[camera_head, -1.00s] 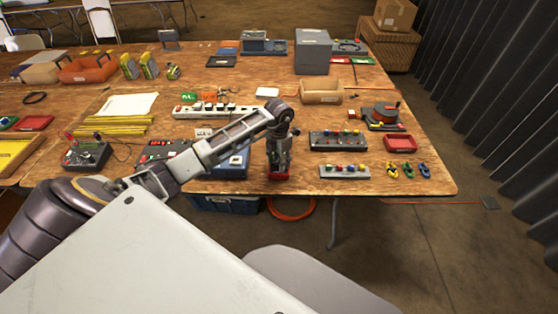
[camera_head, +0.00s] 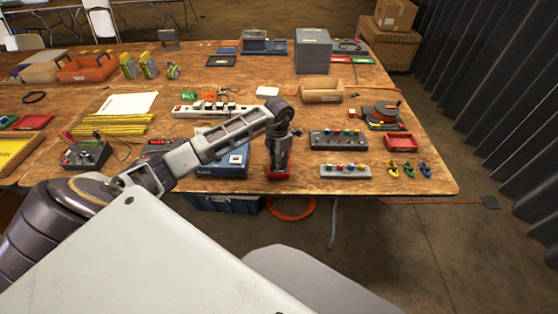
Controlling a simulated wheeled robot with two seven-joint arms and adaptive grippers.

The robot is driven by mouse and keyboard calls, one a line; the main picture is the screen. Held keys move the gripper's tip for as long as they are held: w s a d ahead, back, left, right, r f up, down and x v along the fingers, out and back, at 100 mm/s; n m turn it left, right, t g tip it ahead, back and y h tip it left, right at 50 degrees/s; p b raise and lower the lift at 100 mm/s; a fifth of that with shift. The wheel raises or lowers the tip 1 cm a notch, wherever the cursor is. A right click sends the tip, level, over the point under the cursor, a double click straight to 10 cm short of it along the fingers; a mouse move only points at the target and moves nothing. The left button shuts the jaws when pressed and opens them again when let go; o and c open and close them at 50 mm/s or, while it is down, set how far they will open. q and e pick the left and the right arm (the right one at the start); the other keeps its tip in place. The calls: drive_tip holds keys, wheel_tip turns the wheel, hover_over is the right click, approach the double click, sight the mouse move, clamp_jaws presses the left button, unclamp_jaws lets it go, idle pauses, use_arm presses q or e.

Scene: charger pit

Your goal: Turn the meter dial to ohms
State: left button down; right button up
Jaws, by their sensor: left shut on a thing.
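A small red-edged meter (camera_head: 279,176) lies near the front edge of the wooden table, right of the blue box. My left gripper (camera_head: 277,163) points straight down onto it from above, with its fingers at the meter's face. The fingers are shut on what seems to be the meter's dial. The dial itself and its marks are hidden behind the fingers, so I cannot tell its setting. My right gripper is out of view.
A blue box (camera_head: 226,170) stands close left of the meter. A dark panel with coloured buttons (camera_head: 338,140) and a grey strip with coloured knobs (camera_head: 345,171) lie to the right. A white power strip (camera_head: 213,111) lies behind my forearm.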

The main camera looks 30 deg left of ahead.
use_arm(q)
drive_tip(key=shift+a+m+b, duration=0.1)
drive_tip(key=shift+m+b, duration=0.25)
drive_tip(key=shift+m, duration=0.35)
drive_tip(key=m+b, duration=0.4)
drive_tip(key=m, duration=0.4)
drive_tip(key=shift+m+b, duration=0.3)
drive_tip(key=shift+m, duration=0.1)
drive_tip(key=m+b, duration=0.1)
drive_tip(key=m, duration=0.2)
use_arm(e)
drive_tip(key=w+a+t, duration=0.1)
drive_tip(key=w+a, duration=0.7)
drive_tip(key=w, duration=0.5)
use_arm(q)
drive_tip(key=shift+m+b, duration=0.4)
drive_tip(key=m+b, duration=0.1)
drive_tip(key=m, duration=0.3)
drive_tip(key=shift+m+b, duration=0.3)
drive_tip(key=shift+b, duration=0.1)
drive_tip(key=shift+m+b, duration=0.6)
drive_tip(key=shift+m, duration=1.4)
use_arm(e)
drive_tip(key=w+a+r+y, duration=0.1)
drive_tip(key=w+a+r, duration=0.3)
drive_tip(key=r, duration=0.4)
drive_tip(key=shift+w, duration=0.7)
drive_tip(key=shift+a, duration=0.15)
